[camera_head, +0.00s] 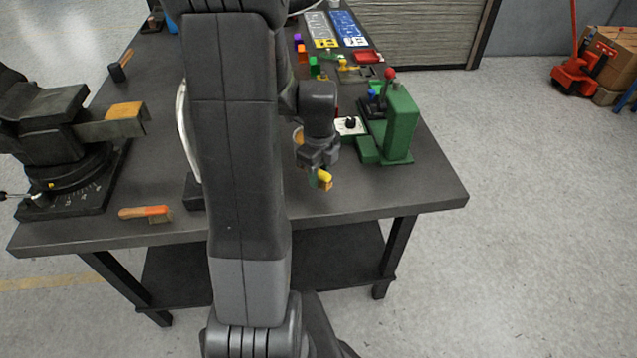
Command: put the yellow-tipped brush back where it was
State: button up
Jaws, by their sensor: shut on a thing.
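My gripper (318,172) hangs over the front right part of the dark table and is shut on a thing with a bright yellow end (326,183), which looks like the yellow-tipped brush. Only this end shows, with a small green patch beside it; the gripper hides the rest. Whether it touches the table top is hard to tell. Another brush, with an orange end (156,211) and wooden handle, lies at the table's front left edge, well apart from my gripper.
A green press (402,125) stands close to the right of my gripper. A large dark vise (60,145) stands at the left. Colored blocks, a red tray (367,57) and yellow and blue panels lie further back. My arm hides the table's middle. The front right corner is bare.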

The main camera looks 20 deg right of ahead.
jog(key=shift+f, duration=1.8)
jog(key=shift+f, duration=0.25)
jog(key=o, duration=0.9)
jog(key=shift+o, duration=0.2)
jog(key=shift+r, duration=0.1)
notch_tip(320, 180, up, 12)
jog(key=shift+r+p, duration=0.15)
jog(key=shift+p, duration=0.15)
